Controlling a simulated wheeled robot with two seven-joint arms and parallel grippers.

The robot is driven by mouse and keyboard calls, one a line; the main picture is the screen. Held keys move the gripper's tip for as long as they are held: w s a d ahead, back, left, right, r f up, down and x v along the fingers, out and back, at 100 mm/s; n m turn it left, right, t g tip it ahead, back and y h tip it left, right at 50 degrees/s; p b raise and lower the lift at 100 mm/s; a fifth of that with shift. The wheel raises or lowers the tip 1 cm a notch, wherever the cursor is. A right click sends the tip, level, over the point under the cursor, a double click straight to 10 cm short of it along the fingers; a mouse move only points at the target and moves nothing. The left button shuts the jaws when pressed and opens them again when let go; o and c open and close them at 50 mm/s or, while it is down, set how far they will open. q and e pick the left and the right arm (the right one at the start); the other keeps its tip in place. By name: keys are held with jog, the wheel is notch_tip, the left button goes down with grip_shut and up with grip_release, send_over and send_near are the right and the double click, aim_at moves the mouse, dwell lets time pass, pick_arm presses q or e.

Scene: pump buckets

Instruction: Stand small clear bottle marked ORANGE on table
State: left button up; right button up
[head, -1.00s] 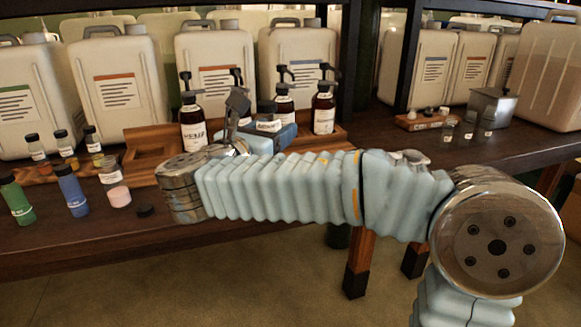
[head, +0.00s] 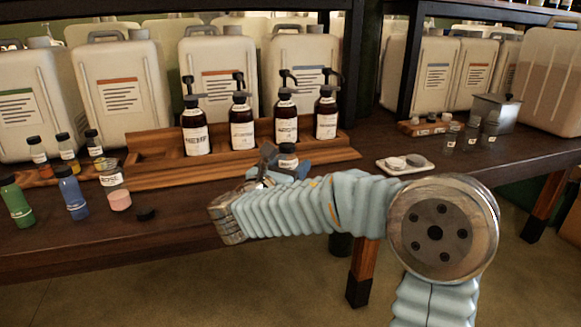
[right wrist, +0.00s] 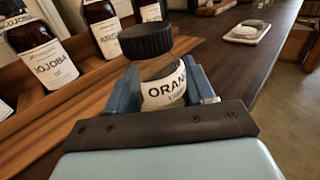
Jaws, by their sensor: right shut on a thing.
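The small clear bottle marked ORANGE (right wrist: 165,88) has a black cap and a white label, seen close up in the right wrist view. My right gripper (right wrist: 170,92) is shut on it, with one blue finger on each side. In the head view the bottle (head: 287,157) shows in the right gripper (head: 280,168), in front of the wooden rack, over the table (head: 180,237). I cannot tell whether its base touches the table, as the gripper hides it. My left gripper is not in view.
A wooden rack (head: 330,153) behind the gripper holds several brown pump bottles (head: 242,125). A white tray (head: 405,165) with lids lies to the right. Small bottles (head: 72,192) and a loose black cap (head: 146,214) stand at left. Large canisters line the back.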

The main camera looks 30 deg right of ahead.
jog(key=o, duration=1.2)
jog(key=shift+c, duration=0.2)
jog(key=v, duration=1.2)
jog(key=shift+a, duration=0.1)
